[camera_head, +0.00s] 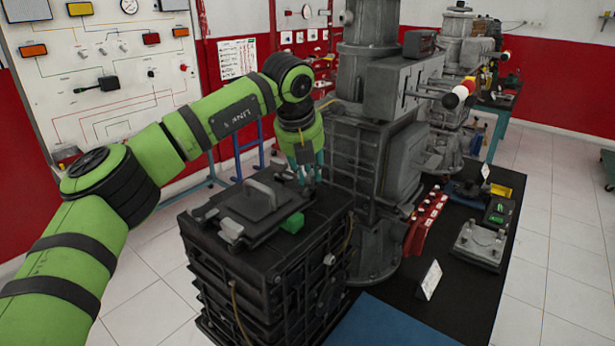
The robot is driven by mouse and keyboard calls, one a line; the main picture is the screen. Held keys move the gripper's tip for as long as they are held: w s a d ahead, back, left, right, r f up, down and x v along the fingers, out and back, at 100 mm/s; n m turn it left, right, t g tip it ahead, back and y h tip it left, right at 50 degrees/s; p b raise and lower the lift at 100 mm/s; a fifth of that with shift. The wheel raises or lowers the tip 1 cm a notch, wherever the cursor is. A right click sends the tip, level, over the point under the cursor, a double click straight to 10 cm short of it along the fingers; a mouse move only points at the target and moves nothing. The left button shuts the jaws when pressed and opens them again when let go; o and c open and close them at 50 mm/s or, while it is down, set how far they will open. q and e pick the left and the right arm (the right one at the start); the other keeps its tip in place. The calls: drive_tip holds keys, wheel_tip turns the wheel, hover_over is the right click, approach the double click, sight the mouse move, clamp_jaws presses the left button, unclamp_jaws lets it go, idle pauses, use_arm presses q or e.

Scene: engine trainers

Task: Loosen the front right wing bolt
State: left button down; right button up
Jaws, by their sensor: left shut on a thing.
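A dark, ribbed engine-like block (215,285) stands in the front middle. A grey cover plate with a raised handle (255,203) lies on its top. My left gripper (308,176) points down at the back right part of the block's top, beyond the plate. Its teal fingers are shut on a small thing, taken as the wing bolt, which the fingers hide. I cannot make out the bolt's head or how far it is turned. My right gripper is not in view.
A green piece (292,222) sits near the plate's right edge. A tall grey machine (375,150) stands close behind and right of the gripper. A black table (460,290) at right holds a red part (425,222), a metal plate (480,243) and a white card (431,280).

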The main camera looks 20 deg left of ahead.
use_arm(q)
drive_tip(key=n+y+b, duration=0.1)
drive_tip(key=n, duration=0.2)
drive_tip(key=shift+d+f+b, duration=0.1)
drive_tip(key=shift+b, duration=0.2)
drive_tip(key=shift+n+y, duration=0.4)
drive_tip(key=shift+n, duration=0.5)
drive_tip(key=shift+s+d+n+g+y+b, duration=0.1)
drive_tip(key=shift+n+g+y+b, duration=0.25)
drive_tip(key=shift+n, duration=0.55)
drive_tip(key=shift+d+r+n+y, duration=0.1)
drive_tip(key=shift+r+n+y, duration=0.2)
drive_tip(key=shift+n, duration=0.6)
drive_tip(key=n+g+y+p, duration=0.1)
drive_tip(key=n, duration=0.1)
drive_tip(key=shift+n+p, duration=0.3)
drive_tip(key=n+g+p, duration=0.1)
drive_tip(key=n+p, duration=0.1)
drive_tip(key=shift+d+n+y, duration=0.1)
drive_tip(key=shift+n+y, duration=0.15)
drive_tip(key=shift+n, duration=0.05)
drive_tip(key=shift+f+n+p, duration=0.1)
drive_tip(key=shift+n+p, duration=0.5)
drive_tip(key=shift+p, duration=0.05)
drive_tip(key=shift+g, duration=0.25)
